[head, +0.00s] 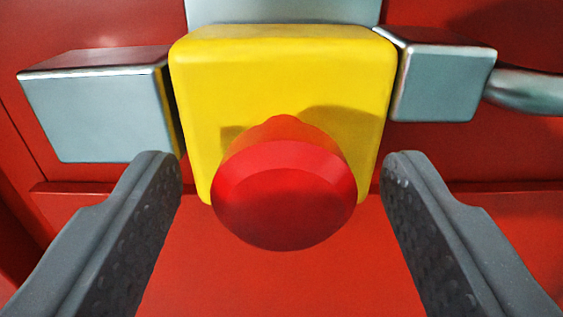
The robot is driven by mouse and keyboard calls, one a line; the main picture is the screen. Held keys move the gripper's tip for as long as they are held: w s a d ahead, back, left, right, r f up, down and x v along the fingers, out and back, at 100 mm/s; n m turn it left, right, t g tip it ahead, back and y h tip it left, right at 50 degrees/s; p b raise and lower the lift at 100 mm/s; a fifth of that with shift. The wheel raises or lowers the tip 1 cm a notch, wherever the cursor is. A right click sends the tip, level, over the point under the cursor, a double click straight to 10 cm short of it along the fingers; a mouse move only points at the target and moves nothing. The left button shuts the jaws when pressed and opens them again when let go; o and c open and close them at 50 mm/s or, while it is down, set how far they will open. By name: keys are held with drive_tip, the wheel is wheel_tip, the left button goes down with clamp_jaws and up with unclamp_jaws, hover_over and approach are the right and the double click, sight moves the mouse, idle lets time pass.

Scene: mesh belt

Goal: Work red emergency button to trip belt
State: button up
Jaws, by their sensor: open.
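The red emergency button (283,205) is a round mushroom head on the front of a yellow box (285,75). It sits in the middle of the head view. My gripper (282,170) is open, with one grey finger to the left of the button and one to the right. A gap shows between each finger and the button in the picture. Nothing is held. How far the fingertips are from the box in depth is hard to tell.
Grey metal blocks flank the yellow box at left (100,110) and right (445,85). A metal pipe (525,90) leaves the right block. A grey plate (283,11) shows above. The red panel (280,290) behind is bare below the box.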

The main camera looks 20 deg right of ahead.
clamp_jaws()
drive_tip(key=shift+w+d+r+p, duration=0.1)
drive_tip(key=shift+w+d+p, duration=0.05)
drive_tip(key=shift+w+p, duration=0.45)
drive_tip(key=shift+c, duration=1.7)
unclamp_jaws()
drive_tip(key=o, duration=0.3)
drive_tip(key=shift+w, duration=0.15)
drive_tip(key=shift+o, duration=0.2)
